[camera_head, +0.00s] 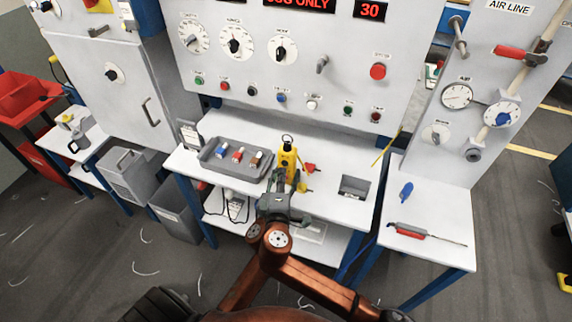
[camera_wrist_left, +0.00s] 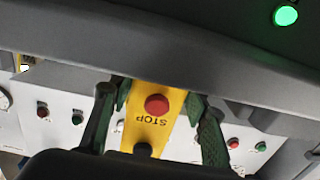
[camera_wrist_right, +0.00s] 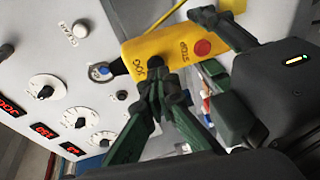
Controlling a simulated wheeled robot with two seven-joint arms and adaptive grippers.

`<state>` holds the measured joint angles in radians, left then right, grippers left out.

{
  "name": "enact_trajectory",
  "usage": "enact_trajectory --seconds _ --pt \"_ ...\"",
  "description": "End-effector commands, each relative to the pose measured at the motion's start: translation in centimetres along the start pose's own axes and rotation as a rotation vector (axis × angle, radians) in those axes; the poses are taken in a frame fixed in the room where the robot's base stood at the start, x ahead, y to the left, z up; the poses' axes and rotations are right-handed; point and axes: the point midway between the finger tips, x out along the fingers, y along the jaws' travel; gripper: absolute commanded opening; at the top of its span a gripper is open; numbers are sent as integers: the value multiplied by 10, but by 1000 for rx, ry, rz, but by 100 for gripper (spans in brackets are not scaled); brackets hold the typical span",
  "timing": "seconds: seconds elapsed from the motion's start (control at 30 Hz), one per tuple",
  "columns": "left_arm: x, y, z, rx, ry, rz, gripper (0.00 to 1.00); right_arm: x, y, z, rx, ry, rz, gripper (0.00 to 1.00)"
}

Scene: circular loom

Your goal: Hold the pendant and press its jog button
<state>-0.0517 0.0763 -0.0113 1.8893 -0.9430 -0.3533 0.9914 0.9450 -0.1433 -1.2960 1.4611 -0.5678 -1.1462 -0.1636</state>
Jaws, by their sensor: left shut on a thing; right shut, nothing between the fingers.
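The yellow pendant (camera_head: 287,164) is upright in front of the panel, above the bench. In the left wrist view, my left gripper (camera_wrist_left: 155,98) has a finger on each side of the pendant (camera_wrist_left: 160,85), shut on it. Its red STOP button (camera_wrist_left: 157,104) faces that camera, with a dark button (camera_wrist_left: 142,150) below the lettering. In the right wrist view, my right gripper (camera_wrist_right: 160,86) is shut and empty, its fingertips over the pendant's face (camera_wrist_right: 180,48) beside the JOG lettering.
A grey tray (camera_head: 209,163) with small coloured parts lies left of the pendant on the white bench. The panel (camera_head: 330,100) with dials and buttons stands close behind. A side table (camera_head: 437,215) at the right holds a red-handled tool (camera_head: 410,231).

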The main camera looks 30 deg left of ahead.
Motion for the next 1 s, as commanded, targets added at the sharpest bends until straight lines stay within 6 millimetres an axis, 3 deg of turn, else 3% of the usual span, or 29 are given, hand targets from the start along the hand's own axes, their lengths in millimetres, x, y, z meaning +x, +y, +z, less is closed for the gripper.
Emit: enact_trajectory --seconds 0.67,1.0 --pt "0 0 1 0 -2 -1 0 24 4 6 0 -1 0 0" --pt "0 0 1 0 -2 -1 0 -3 -1 -1 2 1 -1 0"
